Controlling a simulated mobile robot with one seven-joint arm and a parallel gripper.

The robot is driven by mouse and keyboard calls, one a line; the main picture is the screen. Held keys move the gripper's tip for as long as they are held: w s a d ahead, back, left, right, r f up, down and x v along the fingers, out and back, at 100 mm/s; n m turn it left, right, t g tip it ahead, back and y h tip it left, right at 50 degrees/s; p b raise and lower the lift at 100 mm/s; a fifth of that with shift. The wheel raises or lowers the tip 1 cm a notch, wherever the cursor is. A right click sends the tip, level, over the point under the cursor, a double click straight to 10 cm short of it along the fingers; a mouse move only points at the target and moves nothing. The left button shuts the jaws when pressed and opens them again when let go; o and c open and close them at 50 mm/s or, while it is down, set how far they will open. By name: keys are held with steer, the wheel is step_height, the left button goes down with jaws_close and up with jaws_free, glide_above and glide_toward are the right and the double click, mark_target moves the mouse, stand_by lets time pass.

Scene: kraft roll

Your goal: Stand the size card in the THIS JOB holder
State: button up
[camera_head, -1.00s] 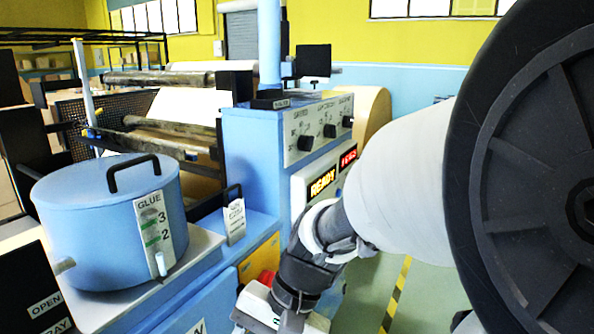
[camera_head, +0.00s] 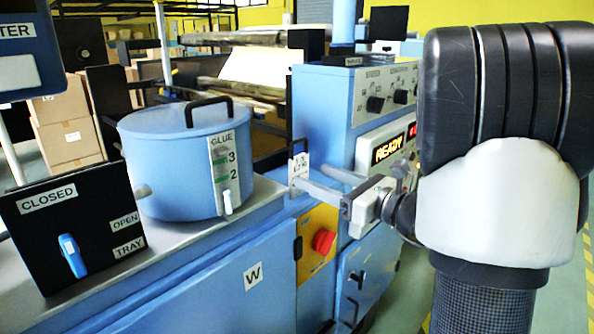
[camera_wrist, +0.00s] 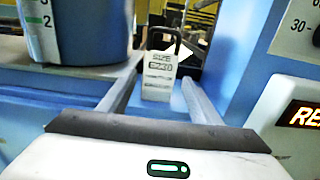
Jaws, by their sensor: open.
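The size card (camera_head: 299,170) is a small white printed tag with a black loop handle. It stands upright on the blue machine ledge, right of the glue pot. My gripper (camera_head: 314,176) is open, its two long grey fingers pointing at the card. In the wrist view the card (camera_wrist: 158,76) shows between the fingers (camera_wrist: 160,82), near their tips. I cannot tell whether either finger touches it. A small dark labelled block (camera_head: 352,61) sits on top of the control cabinet. Its lettering is too small to read, and I cannot make out a THIS JOB label.
The blue glue pot (camera_head: 165,170) stands left of the card. A black panel (camera_head: 75,230) marked CLOSED, OPEN and TRAY is at front left. The control cabinet (camera_head: 335,110) with knobs and a lit READY display rises close on the right. A red button (camera_head: 323,240) is below.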

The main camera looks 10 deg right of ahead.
steer(key=x, duration=1)
steer(key=shift+w+a+p, duration=0.1)
steer(key=shift+a+p, duration=0.05)
steer(key=shift+p, duration=0.2)
jaws_close()
